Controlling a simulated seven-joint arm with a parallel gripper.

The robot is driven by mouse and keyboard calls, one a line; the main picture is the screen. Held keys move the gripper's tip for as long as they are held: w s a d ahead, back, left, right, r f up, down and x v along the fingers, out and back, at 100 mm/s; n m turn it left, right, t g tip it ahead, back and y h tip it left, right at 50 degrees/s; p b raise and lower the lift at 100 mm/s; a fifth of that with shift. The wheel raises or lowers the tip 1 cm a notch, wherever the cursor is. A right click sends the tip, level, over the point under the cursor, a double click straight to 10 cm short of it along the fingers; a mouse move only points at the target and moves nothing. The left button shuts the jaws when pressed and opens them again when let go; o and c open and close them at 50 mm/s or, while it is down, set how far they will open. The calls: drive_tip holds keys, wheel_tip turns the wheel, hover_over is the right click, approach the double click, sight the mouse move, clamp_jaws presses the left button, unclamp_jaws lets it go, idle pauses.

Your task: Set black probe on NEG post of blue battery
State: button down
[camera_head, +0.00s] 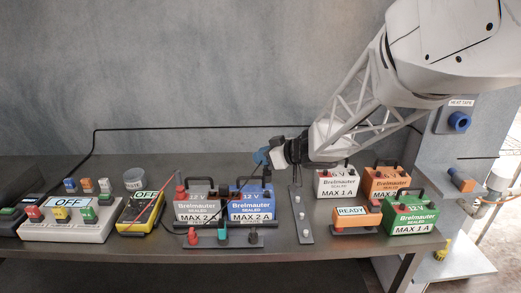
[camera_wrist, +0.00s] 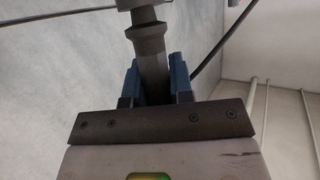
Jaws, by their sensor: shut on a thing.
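The blue battery (camera_head: 251,208), marked 12 V and MAX 2 A, stands upright on the bench, touching or very near a grey battery on its left. Dark parts, a handle and posts, show along its top; I cannot tell which post is NEG. My gripper (camera_head: 263,157) is above and slightly right of the blue battery, clear of it. In the wrist view its blue fingers are shut on the black probe (camera_wrist: 152,55), a dark, collared cylinder. The probe's tip is not clear in either view.
A yellow meter (camera_head: 140,213) reading OFF stands left of the grey battery (camera_head: 199,208). A low rack (camera_head: 215,241) with coloured pegs lies in front. White (camera_head: 337,185), orange (camera_head: 387,183) and green (camera_head: 411,215) batteries and a READY box (camera_head: 357,216) stand right.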

sight(269, 172)
drive_tip(key=shift+f, duration=1.55)
drive_tip(key=shift+f, duration=1.4)
idle(1.0)
drive_tip(key=c, duration=0.9)
unclamp_jaws()
drive_tip(key=shift+s+d, duration=0.1)
drive_tip(key=shift+v, duration=3.8)
drive_tip(key=shift+r, duration=0.1)
